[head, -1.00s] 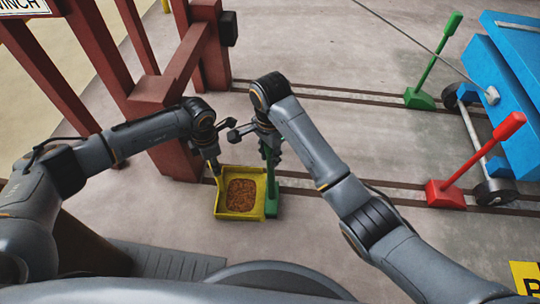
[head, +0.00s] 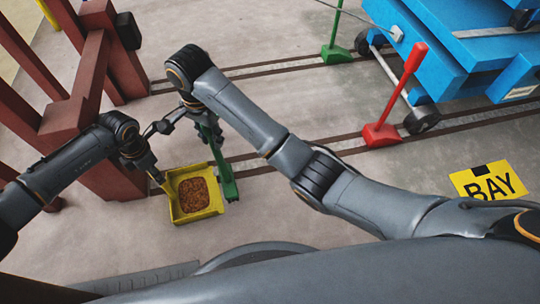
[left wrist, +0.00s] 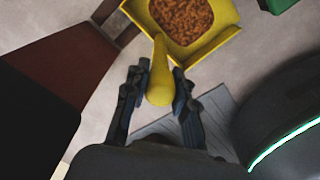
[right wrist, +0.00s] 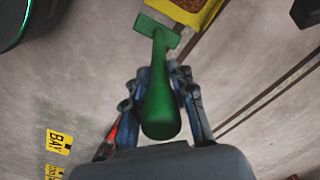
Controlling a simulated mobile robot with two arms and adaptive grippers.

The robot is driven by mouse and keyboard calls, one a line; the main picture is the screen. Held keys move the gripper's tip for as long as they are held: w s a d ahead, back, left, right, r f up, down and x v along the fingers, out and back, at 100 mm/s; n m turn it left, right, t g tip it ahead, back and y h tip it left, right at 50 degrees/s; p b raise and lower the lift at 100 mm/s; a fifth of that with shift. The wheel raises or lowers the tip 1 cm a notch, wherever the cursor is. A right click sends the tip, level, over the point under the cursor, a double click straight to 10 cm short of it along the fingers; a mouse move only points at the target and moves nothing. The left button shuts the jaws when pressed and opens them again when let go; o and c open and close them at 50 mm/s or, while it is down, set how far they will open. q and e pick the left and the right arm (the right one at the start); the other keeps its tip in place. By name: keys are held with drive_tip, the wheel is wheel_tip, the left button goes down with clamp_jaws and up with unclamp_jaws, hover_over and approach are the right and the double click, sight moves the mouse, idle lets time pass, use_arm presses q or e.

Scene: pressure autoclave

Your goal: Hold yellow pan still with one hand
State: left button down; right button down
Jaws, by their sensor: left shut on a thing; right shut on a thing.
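The yellow pan (head: 201,215) is a square tray with a pile of brown granules (head: 194,195) in it, at lower left in the head view. Its yellow handle (left wrist: 160,75) shows in the left wrist view. My left gripper (head: 156,180) is shut on that handle, at the pan's left side. A green long-handled tool (head: 226,178) with a wide flat head is beside the pan's right edge. My right gripper (head: 207,122) is shut on its thick handle (right wrist: 161,105). I cannot tell whether pan or tool touches the floor.
A dark red frame (head: 75,115) stands at left, close to my left arm. Floor rails (head: 300,65) cross behind. A red lever (head: 381,134), a green lever (head: 333,53) and a blue wheeled cart (head: 450,50) are at upper right. A yellow BAY sign (head: 488,183) lies right.

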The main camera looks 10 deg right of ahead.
idle(0.3)
use_arm(q)
drive_tip(key=c, duration=1)
unclamp_jaws()
